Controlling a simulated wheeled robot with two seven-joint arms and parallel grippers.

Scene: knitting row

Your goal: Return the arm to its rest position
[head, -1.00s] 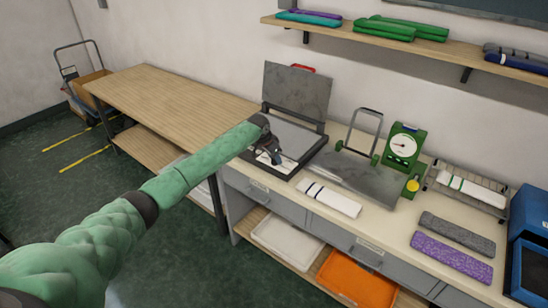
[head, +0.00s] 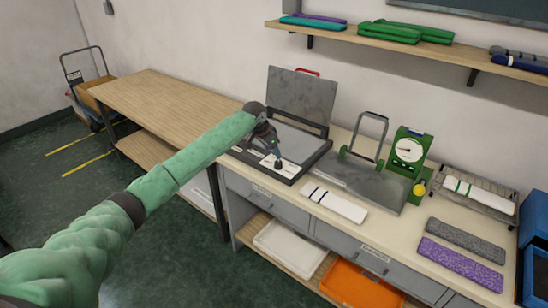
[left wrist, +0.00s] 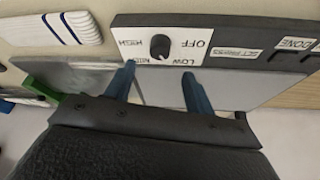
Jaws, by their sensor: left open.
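My left arm reaches in from the left in the head view, its gripper (head: 274,150) above the front panel of the open press (head: 318,150). In the left wrist view the two blue fingers (left wrist: 158,78) are spread apart with nothing between them. The panel's black dial knob (left wrist: 160,46) lies beyond the fingertips, apart from them. The labels OFF, LOW, MED and HIGH surround it, upside down in this view. SET PRESS and DONE labels lie to its right. My right gripper is not in view.
A white striped knit piece (head: 334,203) lies right of the press. A grey plate with a handle (head: 362,178), a green dial scale (head: 408,151) and a wire rack (head: 478,195) stand further right. The wooden table (head: 165,105) at left is bare. A shelf (head: 400,42) hangs above.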

